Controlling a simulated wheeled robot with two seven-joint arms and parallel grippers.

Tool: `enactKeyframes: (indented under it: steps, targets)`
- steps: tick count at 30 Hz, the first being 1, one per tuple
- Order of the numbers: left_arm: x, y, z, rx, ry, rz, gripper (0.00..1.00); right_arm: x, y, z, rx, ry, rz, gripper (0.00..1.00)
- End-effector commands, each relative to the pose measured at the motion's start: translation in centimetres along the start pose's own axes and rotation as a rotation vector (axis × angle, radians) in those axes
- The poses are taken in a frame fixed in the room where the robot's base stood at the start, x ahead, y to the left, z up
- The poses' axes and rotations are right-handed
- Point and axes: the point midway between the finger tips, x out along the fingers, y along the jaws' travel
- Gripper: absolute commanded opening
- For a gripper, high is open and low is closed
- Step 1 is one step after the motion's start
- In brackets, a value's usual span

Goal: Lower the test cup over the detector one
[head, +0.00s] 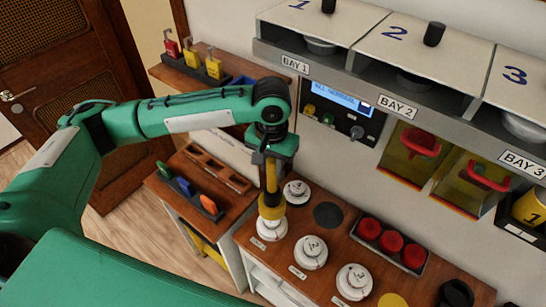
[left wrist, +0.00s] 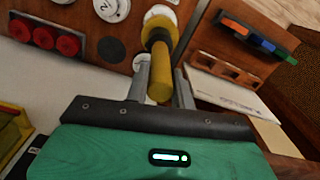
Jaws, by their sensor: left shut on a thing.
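My left gripper (head: 270,160) is shut on the yellow handle of the test cup (head: 271,210) and holds it upright over the bench. The cup's yellow and dark lower end is right above a white round detector (head: 270,229), the first in the labelled front row, and hides part of it. I cannot tell whether they touch. In the left wrist view the fingers (left wrist: 161,88) stand either side of the yellow handle of the cup (left wrist: 160,60), with the white detector (left wrist: 160,12) beyond its end. My right gripper is not in view.
Other white detectors (head: 311,252) (head: 355,281) stand close by, and one (head: 297,192) is behind. A dark disc (head: 328,215) and a tray of red domes (head: 391,243) lie to the right. A wooden rack (head: 213,170) is left. Shelf bays (head: 398,103) overhang the back.

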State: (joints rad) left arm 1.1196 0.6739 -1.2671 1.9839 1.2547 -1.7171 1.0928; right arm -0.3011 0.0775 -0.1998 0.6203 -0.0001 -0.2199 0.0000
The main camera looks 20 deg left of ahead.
Motion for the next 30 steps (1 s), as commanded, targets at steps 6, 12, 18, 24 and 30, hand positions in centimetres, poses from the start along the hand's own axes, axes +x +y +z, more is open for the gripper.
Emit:
enactKeyframes:
  steps: [6,12,18,24,30]
  targets:
    - [-0.1,0.0,0.0,-0.001,0.001,0.001,0.0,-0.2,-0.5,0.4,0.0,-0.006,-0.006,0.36]
    - [-0.5,0.0,0.0,-0.001,0.0,0.001,0.0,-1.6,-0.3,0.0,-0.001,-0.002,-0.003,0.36]
    - [1.9,0.0,0.1,-0.002,-0.001,0.0,0.0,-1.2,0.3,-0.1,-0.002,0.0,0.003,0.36]
    - [3.8,0.0,0.1,-0.001,-0.001,0.0,0.0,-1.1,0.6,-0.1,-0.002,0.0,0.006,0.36]
    - [5.2,0.0,0.0,-0.002,0.0,0.001,0.0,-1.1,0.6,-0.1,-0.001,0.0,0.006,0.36]
